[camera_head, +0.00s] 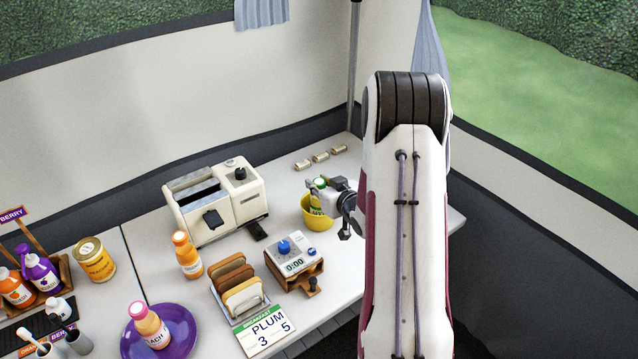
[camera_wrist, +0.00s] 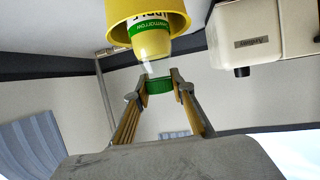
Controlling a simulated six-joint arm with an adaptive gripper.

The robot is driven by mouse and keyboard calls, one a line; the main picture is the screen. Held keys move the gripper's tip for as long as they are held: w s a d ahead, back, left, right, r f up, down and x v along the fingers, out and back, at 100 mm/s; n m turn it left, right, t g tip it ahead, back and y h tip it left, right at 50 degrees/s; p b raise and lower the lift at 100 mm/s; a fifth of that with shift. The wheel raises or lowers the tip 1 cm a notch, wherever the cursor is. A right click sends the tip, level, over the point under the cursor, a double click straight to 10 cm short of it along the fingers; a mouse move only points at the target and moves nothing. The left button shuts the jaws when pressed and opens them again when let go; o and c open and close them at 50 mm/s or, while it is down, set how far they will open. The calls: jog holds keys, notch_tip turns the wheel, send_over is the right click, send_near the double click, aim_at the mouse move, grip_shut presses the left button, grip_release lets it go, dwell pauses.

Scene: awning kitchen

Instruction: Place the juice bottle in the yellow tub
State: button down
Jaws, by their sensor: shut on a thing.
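The juice bottle (camera_head: 315,202) has yellowish juice, a green label and a green cap, and its lower part is inside the yellow tub (camera_head: 319,222). In the wrist view the bottle (camera_wrist: 153,44) comes out of the tub (camera_wrist: 117,18) at the top of the picture. My gripper (camera_head: 321,184) is above the tub, its fingers (camera_wrist: 160,84) shut on the bottle's green cap. The bottle's base is hidden, so I cannot tell whether it touches the tub floor.
A toaster (camera_head: 245,190) stands to the left of the tub. A timer (camera_head: 292,250) and a rack of toast (camera_head: 240,285) are in front. An orange bottle (camera_head: 187,256), a yellow can (camera_head: 94,260) and a purple plate (camera_head: 180,330) lie farther left. Small rolls (camera_head: 321,157) lie behind.

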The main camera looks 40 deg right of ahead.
jog(key=shift+f, duration=0.1)
jog(key=c, duration=1.7)
grip_release()
jog(key=shift+s+r, duration=0.35)
jog(key=shift+s, duration=0.1)
jog(key=v, duration=1.1)
